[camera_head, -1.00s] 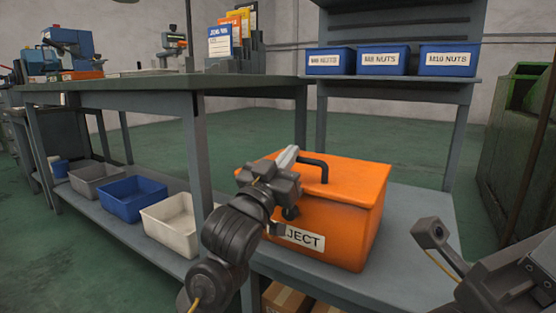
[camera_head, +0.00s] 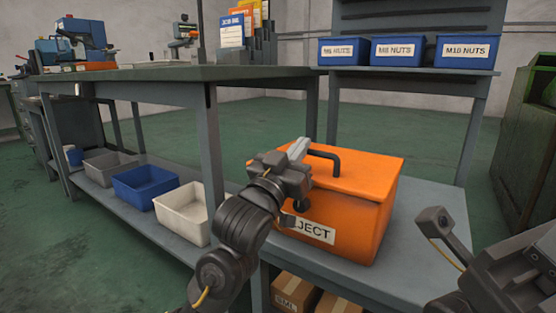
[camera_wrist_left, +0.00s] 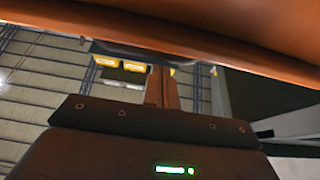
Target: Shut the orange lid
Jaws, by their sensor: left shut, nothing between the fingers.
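The orange box (camera_head: 345,228) with a partly covered label reading "JECT" stands on the grey lower bench at centre right. Its orange lid (camera_head: 365,170) with a black handle lies flat on top and looks shut. My left gripper (camera_head: 298,150) is shut and empty at the lid's left edge, beside the handle. I cannot tell whether it touches the lid. In the left wrist view a large orange surface (camera_wrist_left: 240,25) fills the top, close to the camera. My right arm shows at the lower right; its fingers (camera_head: 437,222) are not clear.
Blue nut bins (camera_head: 398,51) stand on a shelf behind the box. A grey table (camera_head: 200,76) is at the left, with open white (camera_head: 181,214), blue and grey bins on its lower shelf. Cartons (camera_head: 295,290) sit under the bench. A green container (camera_head: 528,140) stands at the right.

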